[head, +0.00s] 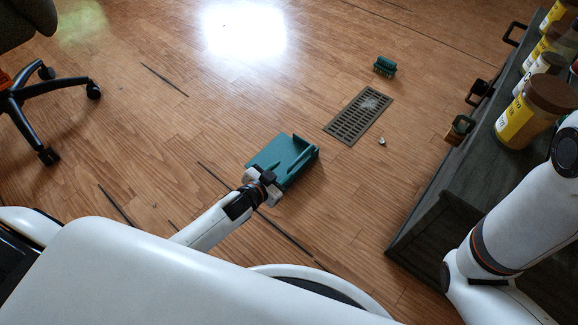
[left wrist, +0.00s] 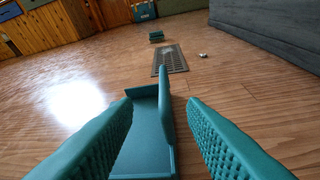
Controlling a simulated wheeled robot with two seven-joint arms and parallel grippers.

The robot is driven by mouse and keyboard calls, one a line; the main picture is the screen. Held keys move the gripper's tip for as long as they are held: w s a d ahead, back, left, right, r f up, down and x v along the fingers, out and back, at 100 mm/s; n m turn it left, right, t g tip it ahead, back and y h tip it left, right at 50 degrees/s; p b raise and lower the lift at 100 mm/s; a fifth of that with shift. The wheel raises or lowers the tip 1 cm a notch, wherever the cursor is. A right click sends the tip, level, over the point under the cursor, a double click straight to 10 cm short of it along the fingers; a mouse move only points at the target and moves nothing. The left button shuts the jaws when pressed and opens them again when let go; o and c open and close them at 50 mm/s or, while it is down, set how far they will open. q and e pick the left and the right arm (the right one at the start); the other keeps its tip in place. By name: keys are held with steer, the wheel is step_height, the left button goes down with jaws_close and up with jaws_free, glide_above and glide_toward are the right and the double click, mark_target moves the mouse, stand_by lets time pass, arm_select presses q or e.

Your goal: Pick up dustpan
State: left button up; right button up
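The teal dustpan (head: 275,155) lies on the wooden floor in front of me, with a raised wall on its right side. My left gripper (head: 269,183) is at its near edge in the head view. In the left wrist view the two textured fingers stand wide apart, with the dustpan (left wrist: 143,135) and its upright wall showing between and ahead of them. The gripper is open, and I cannot tell whether a finger touches the dustpan. My right arm shows at the right of the head view, but its gripper is out of view.
A floor vent (head: 357,116) with pale debris on it lies beyond the dustpan. A small green block-like object (head: 385,66) and a tiny pale piece (head: 381,141) lie near it. A dark cabinet (head: 425,225) with jars (head: 533,112) stands right. An office chair (head: 45,95) stands left.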

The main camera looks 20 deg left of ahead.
mark_target(295, 163)
arm_select(q)
steer(key=b+x, duration=0.1)
steer(key=x, duration=0.2)
steer(key=shift+f+b, duration=0.3)
steer(key=shift+b, duration=0.1)
steer(key=shift+w+d+b, duration=0.15)
steer(key=shift+w+b, duration=0.15)
steer(key=shift+w, duration=0.3)
steer(key=b+x, duration=0.4)
steer(key=b, duration=0.1)
steer(key=shift+w+d+f, duration=0.1)
steer(key=shift+d+f, duration=0.2)
steer(key=shift+f, duration=0.25)
steer(key=shift+w+d, duration=0.1)
steer(key=shift+w, duration=0.2)
steer(key=shift+r, duration=0.1)
jaws_close()
